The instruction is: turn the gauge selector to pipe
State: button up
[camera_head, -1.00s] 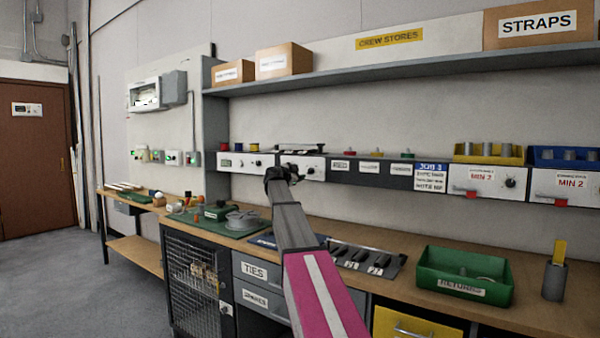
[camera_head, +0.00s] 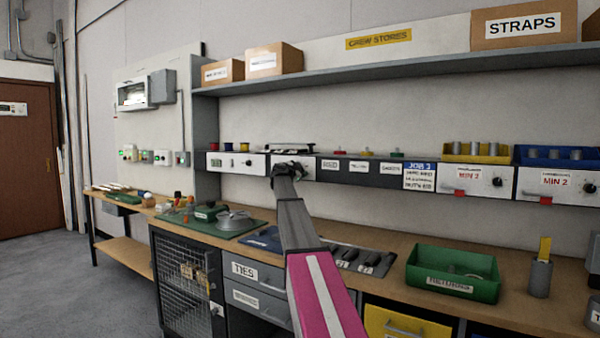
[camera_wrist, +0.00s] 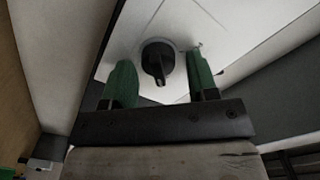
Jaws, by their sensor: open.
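In the wrist view a round black selector knob (camera_wrist: 158,60) with a pointer sits on a white panel (camera_wrist: 220,20). My gripper (camera_wrist: 161,82) is open, with its two green fingers on either side of the knob and a gap on both sides. Whether the fingertips reach past the knob's face is unclear. In the head view my gripper (camera_head: 288,168) is in front of the white gauge panel (camera_head: 308,172) on the wall rail and hides the knob. I cannot read the selector's markings in either view.
Grey label plates and a blue job card (camera_head: 420,176) are to the right. Below are a green returns tray (camera_head: 453,270) and a wooden bench (camera_head: 385,258). A shelf (camera_head: 400,74) runs above.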

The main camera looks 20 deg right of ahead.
jog(key=c, duration=0.8)
jog(key=shift+n, duration=0.3)
jog(key=n, duration=0.3)
jog(key=shift+a+r+n, duration=0.1)
jog(key=shift+n, duration=0.2)
jog(key=n, duration=0.4)
jog(key=shift+w+a+n, duration=0.1)
jog(key=shift+w+n, duration=0.1)
jog(key=shift+n, duration=0.1)
jog(key=n, duration=0.4)
jog(key=shift+w+a+n, duration=0.1)
jog(key=shift+n, duration=0.2)
jog(key=shift+w+a+n, duration=0.1)
jog(key=shift+n, duration=2.1)
